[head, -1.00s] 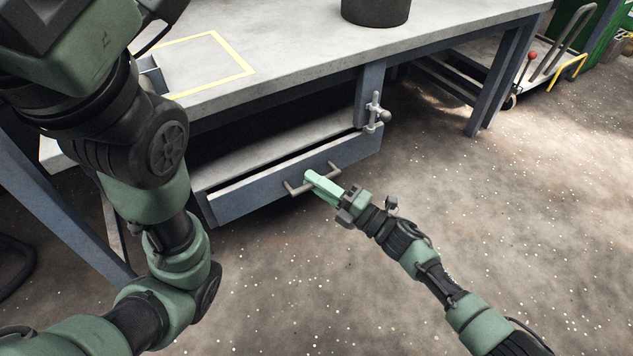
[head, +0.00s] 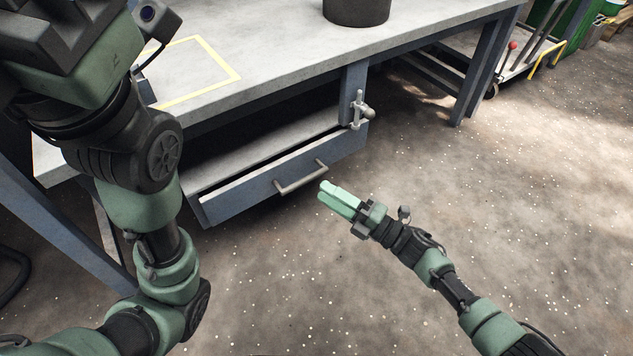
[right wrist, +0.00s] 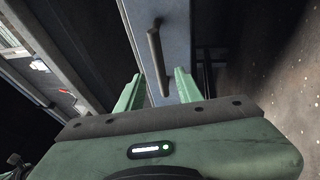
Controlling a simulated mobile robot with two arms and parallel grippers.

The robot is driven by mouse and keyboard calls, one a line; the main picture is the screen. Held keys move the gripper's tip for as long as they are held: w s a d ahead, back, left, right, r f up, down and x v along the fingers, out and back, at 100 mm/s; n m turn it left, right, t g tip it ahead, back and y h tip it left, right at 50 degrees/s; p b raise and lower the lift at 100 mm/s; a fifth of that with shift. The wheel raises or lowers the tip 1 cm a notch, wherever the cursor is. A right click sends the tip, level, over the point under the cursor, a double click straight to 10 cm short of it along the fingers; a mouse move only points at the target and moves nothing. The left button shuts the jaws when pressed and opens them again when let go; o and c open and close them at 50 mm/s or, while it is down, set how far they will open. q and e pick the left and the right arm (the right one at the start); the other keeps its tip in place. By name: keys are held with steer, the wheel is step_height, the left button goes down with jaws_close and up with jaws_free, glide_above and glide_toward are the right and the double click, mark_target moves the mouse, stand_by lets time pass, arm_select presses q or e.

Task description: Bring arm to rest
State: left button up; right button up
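My right gripper (head: 325,191) is open and empty, with pale green fingers. It hangs just right of the drawer handle (head: 303,180), apart from it, above the floor. In the right wrist view the two fingers (right wrist: 158,90) stand apart, with the handle (right wrist: 158,60) beyond them. The blue-grey drawer (head: 240,197) under the workbench is pulled partly out. My left arm is raised and bent at the left of the head view; its fingers do not show.
The workbench (head: 270,62) has a yellow taped outline on its top and a dark round container (head: 357,10) at the back. A clamp-like fitting (head: 358,110) sits on the bench front beside the drawer. Open floor lies to the right. A trolley (head: 522,62) stands far right.

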steer(key=shift+s+d+f, duration=0.1)
steer(key=shift+d, duration=0.15)
stand_by(0.3)
